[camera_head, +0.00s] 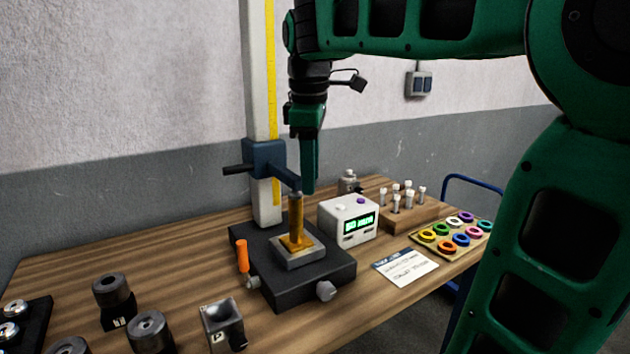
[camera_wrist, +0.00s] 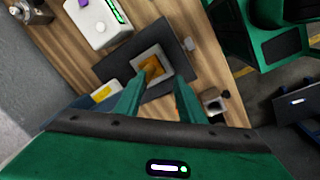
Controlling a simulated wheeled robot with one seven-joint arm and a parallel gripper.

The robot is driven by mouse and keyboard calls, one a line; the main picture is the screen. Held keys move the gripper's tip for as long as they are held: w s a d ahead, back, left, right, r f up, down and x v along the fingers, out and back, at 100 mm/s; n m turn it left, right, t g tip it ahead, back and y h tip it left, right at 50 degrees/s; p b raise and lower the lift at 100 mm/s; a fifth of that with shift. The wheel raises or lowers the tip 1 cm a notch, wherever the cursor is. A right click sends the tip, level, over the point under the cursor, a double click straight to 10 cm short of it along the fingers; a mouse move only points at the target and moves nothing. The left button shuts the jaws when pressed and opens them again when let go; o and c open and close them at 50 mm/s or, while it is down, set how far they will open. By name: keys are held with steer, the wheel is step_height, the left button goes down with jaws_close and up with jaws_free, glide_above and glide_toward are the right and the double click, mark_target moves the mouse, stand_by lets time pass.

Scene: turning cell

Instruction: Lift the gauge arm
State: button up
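The gauge arm (camera_head: 284,175) is a dark blue bar. It reaches right from a blue carriage (camera_head: 263,157) with a black handle (camera_head: 236,169), clamped around a tall white column (camera_head: 262,100) with a yellow scale. A gold part (camera_head: 296,225) with an upright stem stands on a grey block on the black base (camera_head: 300,280), the stem top close under the arm's tip. My gripper (camera_head: 308,188) points down beside the arm's tip; contact cannot be told. In the wrist view its fingers (camera_wrist: 158,82) are apart, with the gold part (camera_wrist: 152,68) showing beyond the gap.
A white readout box (camera_head: 348,220) stands right of the base, with a wooden pin rack (camera_head: 408,212), a card (camera_head: 405,267) and a tray of coloured rings (camera_head: 458,234) farther right.

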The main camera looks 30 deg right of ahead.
steer(key=shift+s+d+f+m, duration=0.4)
steer(key=shift+s, duration=0.1)
steer(key=s+d+f+m+g, duration=0.1)
steer(key=s+d+f+m, duration=0.5)
steer(key=s+f, duration=0.3)
steer(key=shift+s+f+m, duration=0.25)
steer(key=shift+s+m, duration=0.1)
steer(key=shift+m, duration=0.25)
steer(key=s+f+m, duration=0.2)
steer(key=s+f, duration=0.1)
steer(key=s, duration=0.1)
steer(key=s+f+m, duration=0.3)
steer(key=f, duration=0.1)
steer(key=s+d+f+m+y, duration=0.1)
steer(key=s+f+m, duration=0.2)
steer(key=s+f, duration=0.1)
steer(key=shift+s, duration=0.35)
steer(key=c, duration=0.3)
steer(key=shift+s+f, duration=0.2)
steer(key=shift+f, duration=0.1)
jaws_close()
steer(key=shift+d+m, duration=0.15)
steer(key=shift+m, duration=0.15)
